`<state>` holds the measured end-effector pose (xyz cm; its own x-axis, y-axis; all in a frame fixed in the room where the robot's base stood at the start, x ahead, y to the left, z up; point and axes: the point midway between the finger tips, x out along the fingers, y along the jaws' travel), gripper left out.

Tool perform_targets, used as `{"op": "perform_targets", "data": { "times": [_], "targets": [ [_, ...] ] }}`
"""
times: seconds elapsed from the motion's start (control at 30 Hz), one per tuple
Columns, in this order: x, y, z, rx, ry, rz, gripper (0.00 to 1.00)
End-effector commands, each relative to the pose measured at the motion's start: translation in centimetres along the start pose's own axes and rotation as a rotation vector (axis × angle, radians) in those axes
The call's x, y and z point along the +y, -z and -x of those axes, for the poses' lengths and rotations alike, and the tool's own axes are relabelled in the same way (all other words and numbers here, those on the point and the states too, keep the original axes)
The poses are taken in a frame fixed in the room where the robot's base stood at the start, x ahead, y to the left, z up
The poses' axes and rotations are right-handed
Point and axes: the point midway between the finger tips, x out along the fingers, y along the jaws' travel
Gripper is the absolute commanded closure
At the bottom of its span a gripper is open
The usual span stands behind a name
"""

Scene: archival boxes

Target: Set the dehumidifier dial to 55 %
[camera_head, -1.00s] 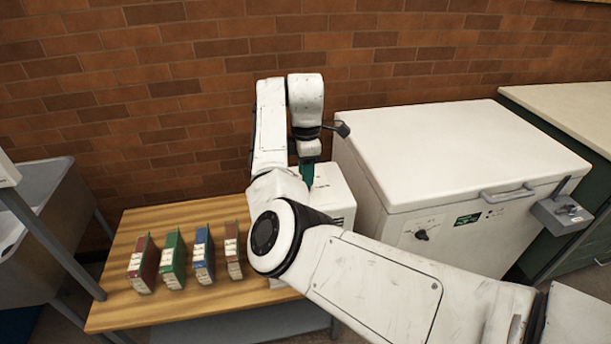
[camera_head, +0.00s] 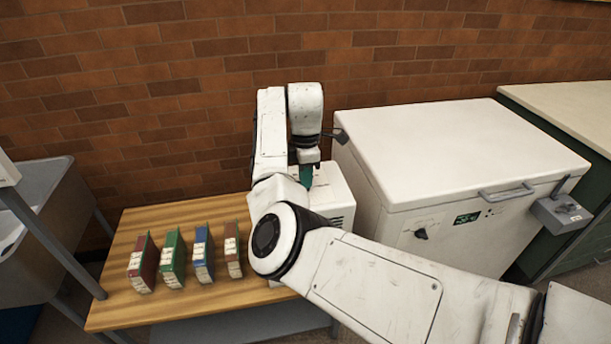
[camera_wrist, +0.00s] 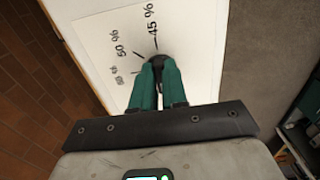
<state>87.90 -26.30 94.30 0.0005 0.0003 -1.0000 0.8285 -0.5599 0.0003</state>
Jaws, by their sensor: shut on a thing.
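The dehumidifier is a white box (camera_head: 337,192) on the wooden table, partly hidden behind my arm. In the wrist view its white top (camera_wrist: 90,30) carries printed marks reading 45 %, 50 % and a blurred third that I cannot read surely. The dark dial (camera_wrist: 157,61) sits beside these marks. My gripper (camera_wrist: 160,70) has green fingers closed on the dial from above. The fingers hide most of the dial, so its pointer setting cannot be told. In the head view the green fingers (camera_head: 306,175) reach down onto the box top.
Several upright box files, such as the green one (camera_head: 173,258), stand on the wooden table (camera_head: 130,308) left of my arm. A large white chest (camera_head: 450,150) with a handle and knob stands close on the right. A brick wall is behind.

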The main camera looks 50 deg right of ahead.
Motion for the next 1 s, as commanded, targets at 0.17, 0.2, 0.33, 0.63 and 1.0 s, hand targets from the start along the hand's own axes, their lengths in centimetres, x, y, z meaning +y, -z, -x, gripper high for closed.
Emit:
{"op": "perform_targets", "data": {
  "times": [0.17, 0.2, 0.33, 0.63, 1.0],
  "targets": [
    [-0.02, -0.01, 0.01, 0.000, 0.001, 0.000, 1.00],
    [-0.02, -0.01, 0.02, 0.000, 0.001, -0.001, 1.00],
    [-0.05, -0.04, 0.10, -0.001, 0.002, -0.015, 1.00],
    [-0.21, -0.13, 0.35, -0.004, 0.004, -0.153, 1.00],
    [-0.49, -0.04, 0.36, -0.006, 0.004, -0.487, 1.00]
  ]
}}
